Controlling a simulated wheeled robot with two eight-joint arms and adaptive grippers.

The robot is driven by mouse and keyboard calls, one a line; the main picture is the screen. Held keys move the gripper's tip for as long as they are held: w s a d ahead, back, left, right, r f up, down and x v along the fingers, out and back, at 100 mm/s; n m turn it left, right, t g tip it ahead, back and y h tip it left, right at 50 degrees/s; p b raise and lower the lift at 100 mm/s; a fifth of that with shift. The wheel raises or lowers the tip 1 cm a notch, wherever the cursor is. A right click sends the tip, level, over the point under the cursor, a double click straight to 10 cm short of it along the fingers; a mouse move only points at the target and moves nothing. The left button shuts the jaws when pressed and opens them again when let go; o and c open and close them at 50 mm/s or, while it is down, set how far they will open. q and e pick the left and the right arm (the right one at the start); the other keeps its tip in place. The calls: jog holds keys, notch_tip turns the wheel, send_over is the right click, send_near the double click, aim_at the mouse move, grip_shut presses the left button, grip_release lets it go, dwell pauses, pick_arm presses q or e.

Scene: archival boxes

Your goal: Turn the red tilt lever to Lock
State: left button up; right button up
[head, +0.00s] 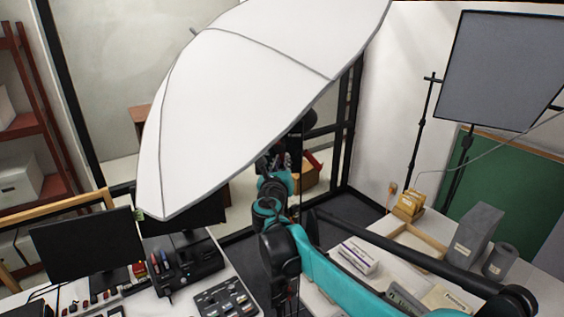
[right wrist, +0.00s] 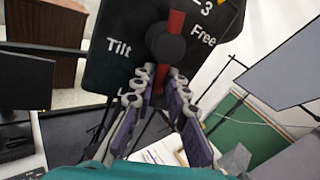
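In the right wrist view, the red tilt lever (right wrist: 175,22) crosses a round black knob on a dark panel (right wrist: 115,70). The panel reads "Tilt" at left and "Free" at upper right; a label at lower left is mostly hidden by a finger. The lever stands nearly upright, leaning slightly right at its top. My right gripper (right wrist: 161,76) has its fingertips on both sides of the lever's lower end and looks shut on it. In the head view my right gripper (head: 277,162) is at the edge of a large white umbrella (head: 250,85), which hides the lever. My left gripper is out of view.
A monitor (head: 88,250) and control units (head: 180,262) stand on the left desk. The right table holds a grey box (head: 474,236), a cylinder (head: 499,262) and a wooden tray (head: 418,249). A softbox on a stand (head: 507,70) is at upper right.

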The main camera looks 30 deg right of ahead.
jog(key=shift+w+a+m+g, duration=0.15)
jog(key=shift+a+m, duration=0.1)
jog(key=shift+m, duration=0.55)
jog(key=shift+a+m+g, duration=0.15)
jog(key=shift+a+m, duration=0.05)
jog(key=shift+m, duration=0.6)
grip_shut()
jog(key=o, duration=0.7)
grip_release()
jog(key=v, duration=1.2)
jog(key=shift+d+r, duration=0.1)
